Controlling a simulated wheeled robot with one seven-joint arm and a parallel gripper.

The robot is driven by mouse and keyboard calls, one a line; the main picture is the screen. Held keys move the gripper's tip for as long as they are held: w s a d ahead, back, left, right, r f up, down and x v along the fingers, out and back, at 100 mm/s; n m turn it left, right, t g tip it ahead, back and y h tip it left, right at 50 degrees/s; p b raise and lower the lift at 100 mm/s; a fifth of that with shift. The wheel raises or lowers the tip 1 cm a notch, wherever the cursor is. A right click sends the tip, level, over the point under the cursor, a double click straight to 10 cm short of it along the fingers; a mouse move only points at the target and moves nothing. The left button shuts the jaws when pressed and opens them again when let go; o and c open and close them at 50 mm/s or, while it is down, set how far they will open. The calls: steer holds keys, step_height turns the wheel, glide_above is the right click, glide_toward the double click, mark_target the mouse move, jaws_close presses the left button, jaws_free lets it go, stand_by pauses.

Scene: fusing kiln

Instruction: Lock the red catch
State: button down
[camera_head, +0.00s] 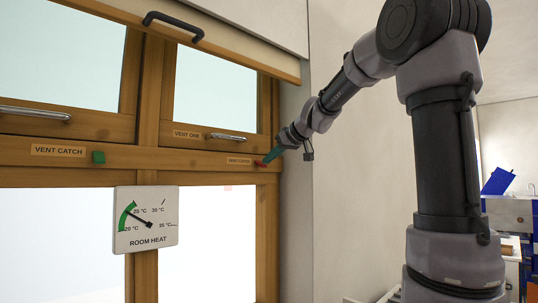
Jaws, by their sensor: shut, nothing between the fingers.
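The red catch (260,163) is a small red piece on the wooden window rail at the right, beside a small "VENT CATCH" label (239,161). My gripper (270,157) is at the catch, with its green-tinted fingers shut and nothing between them. The fingertips look close to the catch or touching it; I cannot tell which. They partly cover the catch, so its exact position is unclear. A green catch (98,157) sits on the same rail further left, beside a larger "VENT CATCH" label (58,150).
The "VENT ONE" pane with a metal handle (228,137) is above the rail. A "ROOM HEAT" dial (146,219) hangs below it. A blind with a black handle (173,26) is at the top. A bare wall (350,200) stands right of the window. Blue items (497,181) are at far right.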

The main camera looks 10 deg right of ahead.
steer(key=shift+r, duration=0.25)
steer(key=shift+r, duration=0.65)
steer(key=shift+r, duration=0.1)
steer(key=s+d, duration=0.5)
steer(key=s, duration=0.5)
steer(key=shift+d+r, duration=0.25)
steer(key=shift+d, duration=0.15)
